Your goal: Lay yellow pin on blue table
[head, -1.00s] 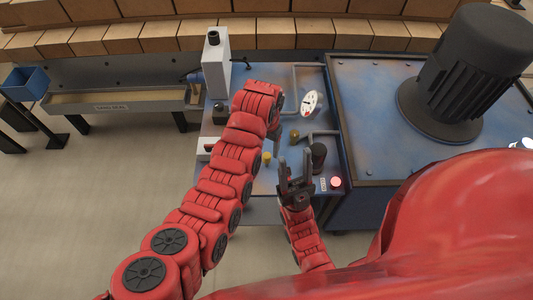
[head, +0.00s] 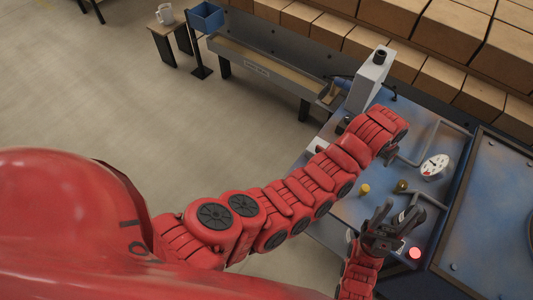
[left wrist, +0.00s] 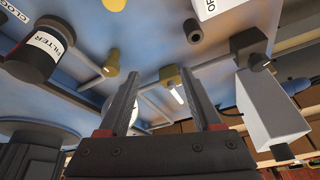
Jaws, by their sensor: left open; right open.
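The blue table (head: 345,212) has a small yellow pin (head: 364,189) on its top, seemingly upright. A darker brass piece (head: 402,185) stands to its right. My right gripper (head: 401,208) is open at the table's near side, to the right of and below the pin in the picture, apart from it. That view also shows yellow and brass pieces, and I cannot tell surely which is the pin.
A white gauge (head: 435,167) and grey pipes sit on the table. A grey-white box (head: 369,80) stands at its back. A black filter (left wrist: 34,55) shows in the wrist view. A red lit button (head: 414,253) is near the right gripper. Open floor (head: 110,100) lies to the left.

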